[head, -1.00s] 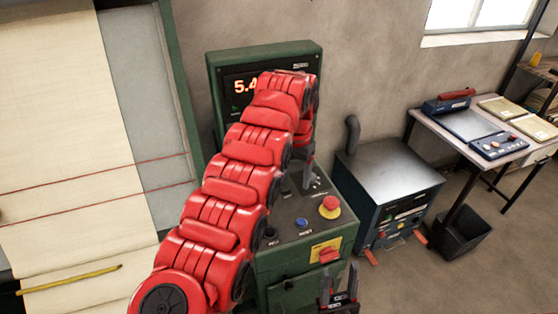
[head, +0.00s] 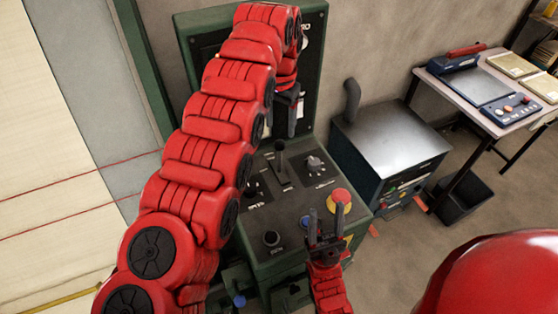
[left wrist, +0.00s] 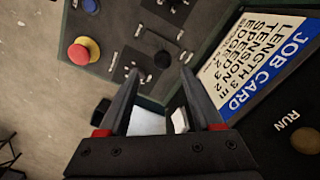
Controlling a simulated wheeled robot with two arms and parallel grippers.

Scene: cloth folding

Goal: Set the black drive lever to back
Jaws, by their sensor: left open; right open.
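The black drive lever (head: 281,158) stands up from its slot in the top of the green control console (head: 290,262). Its dark knob (left wrist: 163,59) shows between the fingertips in the left wrist view, with no visible grip on it. My left gripper (head: 290,122) hangs behind and above the lever in the head view, partly hidden by its red arm. It is open in the left wrist view (left wrist: 163,72). My right gripper (head: 326,228) is open and empty, fingers up, at the console's front right near the red button.
The panel carries a red button (head: 340,199) on a yellow base, a black knob (head: 271,239) and a rotary switch (head: 315,165). A job card (left wrist: 262,65) lies beside the left gripper. A metal-topped cabinet (head: 395,140) and a table (head: 450,90) stand right.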

